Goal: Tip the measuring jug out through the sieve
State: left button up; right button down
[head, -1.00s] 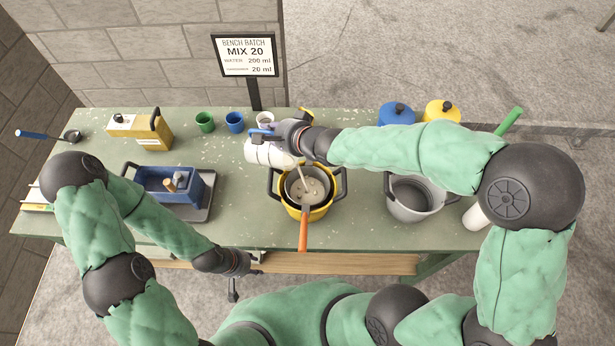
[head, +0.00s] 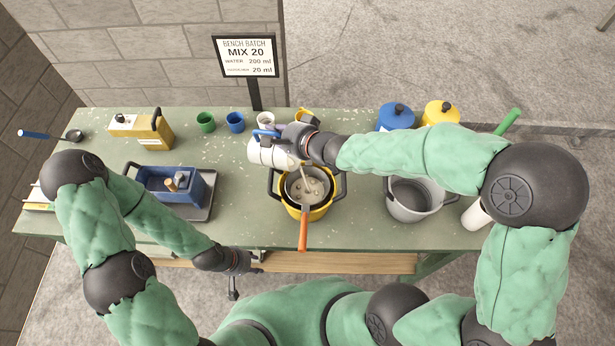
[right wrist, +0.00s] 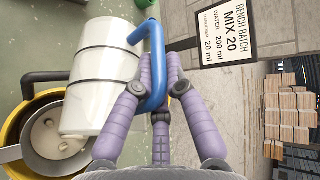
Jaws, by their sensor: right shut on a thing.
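The measuring jug (head: 270,153) is white with a blue handle. My right gripper (head: 285,132) is shut on that handle, and the right wrist view shows its purple fingers around the blue handle (right wrist: 156,62). The jug is tilted over the yellow pot, and a beige stream runs from it. The sieve (head: 303,232) has an orange handle pointing toward me and rests over the yellow pot (head: 316,213). Beige liquid with pale lumps (head: 308,186) lies in the sieve. In the right wrist view the jug (right wrist: 100,75) hides part of the sieve. My left gripper (head: 235,285) hangs at the front edge, its fingers unclear.
A grey pot (head: 395,205) stands to the right. A blue bin (head: 195,190) is on a tray at left. Green (head: 205,121) and blue (head: 235,121) cups, a yellow container (head: 155,135) and lidded blue (head: 396,118) and yellow (head: 440,112) pots stand behind.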

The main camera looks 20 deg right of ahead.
jog(key=shift+s+d+r+t+y+p, duration=0.3)
jog(key=shift+s+d, duration=0.25)
jog(key=shift+d, duration=0.2)
dwell(0.4)
jog(key=shift+s+d+r+t, duration=0.15)
jog(key=shift+s+d+t, duration=0.1)
jog(key=shift+d+t, duration=0.05)
dwell(0.6)
jog(key=shift+w+a+r, duration=0.1)
jog(key=shift+w+a, duration=0.15)
jog(key=shift+a, duration=0.1)
jog(key=a, duration=0.1)
jog(key=w+a+f+g+h+b, duration=0.1)
jog(key=w+a+g+b, duration=0.1)
jog(key=shift+w+a+f+h, duration=0.1)
jog(key=shift+a+f+h, duration=0.2)
jog(key=shift+f+h, duration=0.1)
jog(key=shift+w+f+b, duration=0.1)
jog(key=shift+f+b, duration=0.1)
jog(key=shift+b, duration=0.65)
jog(key=shift+d+r+g, duration=0.1)
jog(key=shift+r+g, duration=0.1)
jog(key=shift+g, duration=0.1)
